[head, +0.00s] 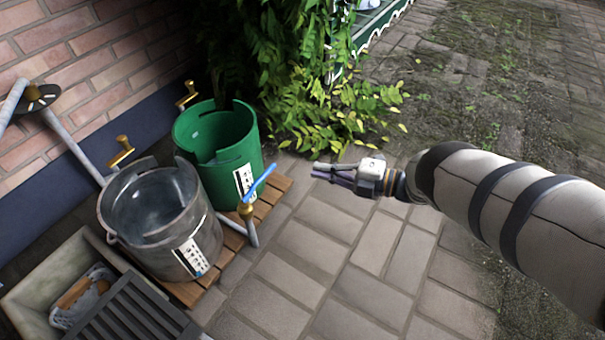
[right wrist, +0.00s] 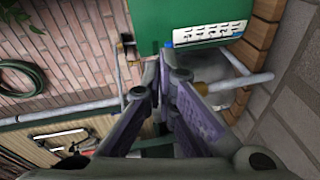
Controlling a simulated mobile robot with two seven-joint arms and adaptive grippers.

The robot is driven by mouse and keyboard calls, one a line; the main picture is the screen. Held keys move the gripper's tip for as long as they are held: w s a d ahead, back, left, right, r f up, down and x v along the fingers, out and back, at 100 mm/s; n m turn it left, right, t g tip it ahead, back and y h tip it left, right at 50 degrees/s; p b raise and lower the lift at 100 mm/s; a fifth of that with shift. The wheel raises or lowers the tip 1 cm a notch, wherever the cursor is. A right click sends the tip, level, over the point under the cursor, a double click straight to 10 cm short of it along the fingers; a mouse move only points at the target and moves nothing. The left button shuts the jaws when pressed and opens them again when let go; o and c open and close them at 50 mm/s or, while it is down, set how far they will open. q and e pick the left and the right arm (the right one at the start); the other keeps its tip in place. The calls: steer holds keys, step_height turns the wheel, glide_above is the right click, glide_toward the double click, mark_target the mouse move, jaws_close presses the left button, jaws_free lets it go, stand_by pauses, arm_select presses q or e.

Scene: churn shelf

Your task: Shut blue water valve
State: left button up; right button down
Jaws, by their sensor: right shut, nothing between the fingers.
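The blue water valve has a long blue lever (head: 260,182) on a brass body (head: 245,209), atop a short grey pipe in front of the buckets. The lever slants up to the right in the head view. My right gripper (head: 317,171) is right of the lever, apart from it, with its fingers shut and empty, pointing left. In the right wrist view the purple-grey fingers (right wrist: 168,65) come together in front of the green bucket (right wrist: 148,22). A blue strip there lies along the white label; I cannot tell for sure that it is the lever. My left gripper is not in view.
A green bucket (head: 225,150) and a metal bucket (head: 150,262) stand on a wooden slatted base (head: 190,291). Brass taps (head: 121,152) are at the brick wall. A stone basin (head: 22,295) is at lower left. Leafy branches (head: 320,105) hang behind. Paving (head: 300,260) in front is clear.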

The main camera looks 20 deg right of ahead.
steer(key=d, duration=0.2)
steer(key=shift+s+d+r, duration=0.15)
steer(key=shift+s+d, duration=0.15)
